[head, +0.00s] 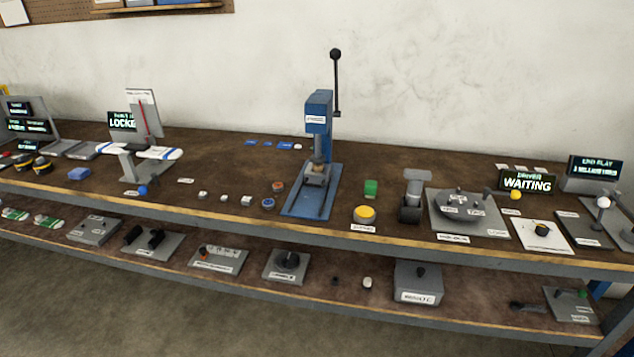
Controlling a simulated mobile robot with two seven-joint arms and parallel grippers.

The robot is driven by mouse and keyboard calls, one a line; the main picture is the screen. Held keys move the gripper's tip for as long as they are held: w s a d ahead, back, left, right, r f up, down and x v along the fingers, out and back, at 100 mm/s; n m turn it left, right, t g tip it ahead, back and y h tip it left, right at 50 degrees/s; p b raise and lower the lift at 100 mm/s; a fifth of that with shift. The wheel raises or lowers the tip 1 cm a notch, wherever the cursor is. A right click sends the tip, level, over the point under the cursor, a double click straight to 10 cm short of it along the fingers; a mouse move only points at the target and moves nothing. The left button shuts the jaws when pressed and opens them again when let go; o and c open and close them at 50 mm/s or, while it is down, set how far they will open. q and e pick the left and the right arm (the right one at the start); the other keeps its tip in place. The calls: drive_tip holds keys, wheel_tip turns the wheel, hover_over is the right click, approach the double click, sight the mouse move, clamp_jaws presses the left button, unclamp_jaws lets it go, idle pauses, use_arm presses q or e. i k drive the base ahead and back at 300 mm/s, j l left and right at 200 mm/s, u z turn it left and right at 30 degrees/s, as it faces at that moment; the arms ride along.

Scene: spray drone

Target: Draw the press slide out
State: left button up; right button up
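The blue press (319,115) stands upright near the middle of the workbench, against the pale wall. Its lever, a thin rod with a black ball (335,54) on top, points up at the press's right side. The grey press slide (316,176) sits under the ram, on the blue base (308,205) that runs toward the bench's front edge. The front part of the base is bare. Whether anything lies in the slide is too small to tell. Neither of my grippers is in view.
A drone stand (138,165) is farther left. A lower shelf (330,300) holds several control boxes.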

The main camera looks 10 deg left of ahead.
sight(311, 178)
drive_tip(key=i+l, duration=0.4)
drive_tip(key=l, duration=0.15)
drive_tip(key=i+l+u, duration=0.15)
drive_tip(key=i+l, duration=0.3)
drive_tip(key=l, duration=0.1)
